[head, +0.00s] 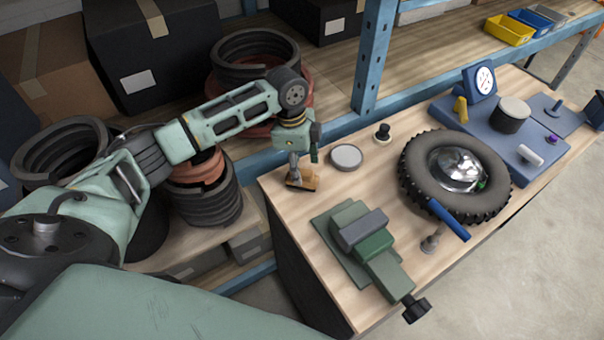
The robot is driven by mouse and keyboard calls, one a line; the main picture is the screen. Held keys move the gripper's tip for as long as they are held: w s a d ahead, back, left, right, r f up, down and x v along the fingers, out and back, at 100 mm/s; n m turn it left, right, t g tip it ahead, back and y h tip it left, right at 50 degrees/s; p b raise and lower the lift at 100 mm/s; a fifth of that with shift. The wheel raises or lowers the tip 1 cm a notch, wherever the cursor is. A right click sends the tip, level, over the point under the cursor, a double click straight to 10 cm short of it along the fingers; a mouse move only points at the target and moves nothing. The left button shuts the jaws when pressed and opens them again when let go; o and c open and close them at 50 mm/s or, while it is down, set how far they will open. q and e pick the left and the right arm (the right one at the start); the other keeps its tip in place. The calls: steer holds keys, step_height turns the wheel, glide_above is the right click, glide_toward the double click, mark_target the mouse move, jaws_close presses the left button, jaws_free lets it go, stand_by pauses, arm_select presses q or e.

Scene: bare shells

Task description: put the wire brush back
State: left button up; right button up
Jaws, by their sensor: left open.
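A small brown wooden block (306,183), which looks like the wire brush, lies at the near left corner of the workbench (290,225). Its bristles cannot be made out. My left gripper (302,164) is open and points down just above and around the far side of this block. One finger hides part of it, and I cannot tell whether they touch. My right gripper is not in view.
A round grey disc (346,157) and a black knob (383,132) stand right of the gripper. A green vise (370,245), a tyred wheel (455,175) and a blue-handled tool (449,219) occupy the bench. A blue rack post (374,55) rises behind.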

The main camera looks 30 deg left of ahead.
arm_select(q)
step_height(320, 180, up, 9)
steer(key=a+b, duration=0.1)
steer(key=shift+f+b, duration=0.2)
steer(key=shift+b, duration=0.2)
steer(key=shift+s+f, duration=0.1)
steer(key=shift+s, duration=0.05)
